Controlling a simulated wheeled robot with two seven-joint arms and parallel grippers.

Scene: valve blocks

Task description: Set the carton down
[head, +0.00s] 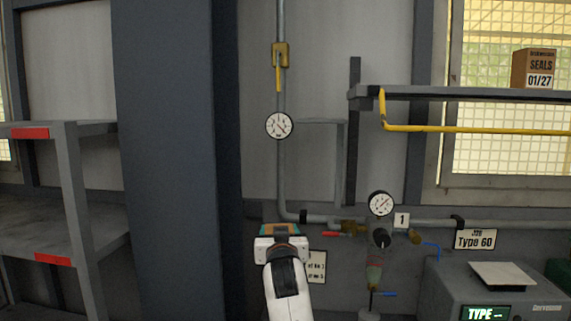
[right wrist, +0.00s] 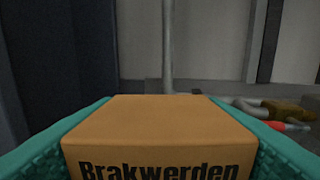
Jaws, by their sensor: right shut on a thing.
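A brown carton (right wrist: 160,122) with the black word "Brakwerden" fills the lower middle of the right wrist view. The teal fingers of my right gripper (head: 281,230) press on its left and right sides. In the head view my right gripper is at the bottom centre, in front of the grey wall, and mostly hides the carton. What is under the carton cannot be seen. My left gripper is not in view.
A grey rack (head: 68,190) with red labels stands at the left, beside a dark pillar (head: 165,150). Pipes, gauges (head: 279,125) and a red-handled valve line the wall. A shelf (head: 470,93) with a "SEALS 01/27" box (head: 533,68) is upper right. A grey scale (head: 500,290) is lower right.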

